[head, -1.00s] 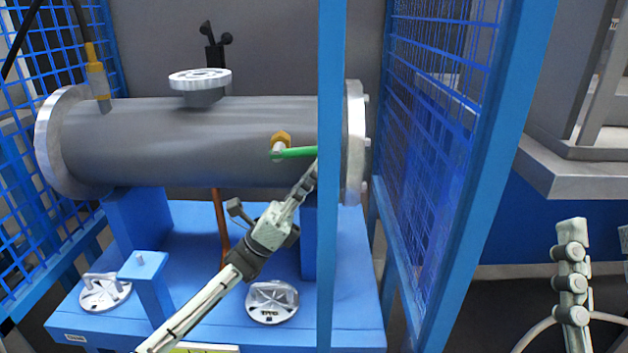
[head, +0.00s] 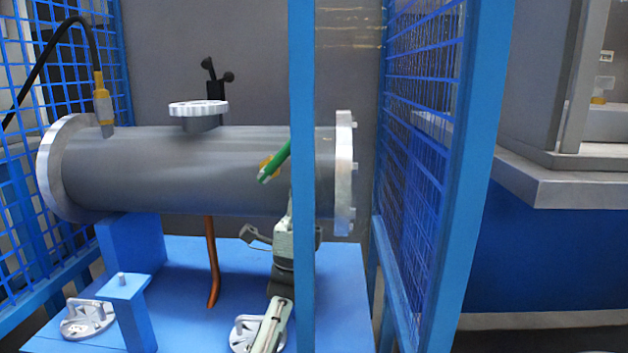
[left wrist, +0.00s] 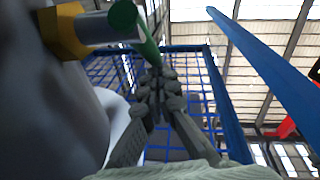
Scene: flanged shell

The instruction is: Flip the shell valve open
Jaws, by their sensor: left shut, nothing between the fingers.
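The grey flanged shell (head: 200,165) lies horizontally on a blue stand. Its valve has a green handle (head: 276,162) and a brass fitting (head: 264,165) on the shell's near side, toward the right end. The handle slants up to the right, its upper end behind a blue post. My left gripper (head: 291,198) is below the handle, pointing up, partly hidden by the post. In the left wrist view, the shut, empty fingers (left wrist: 157,78) point toward the green handle (left wrist: 147,42); I cannot tell whether they touch it. The brass nut (left wrist: 62,32) is at upper left. My right gripper is out of view.
A blue upright post (head: 301,100) stands in front of the shell. A blue mesh panel (head: 420,150) is to the right and another mesh panel (head: 30,120) to the left. The blue stand (head: 340,290) carries silver clamps, one at lower left (head: 88,318).

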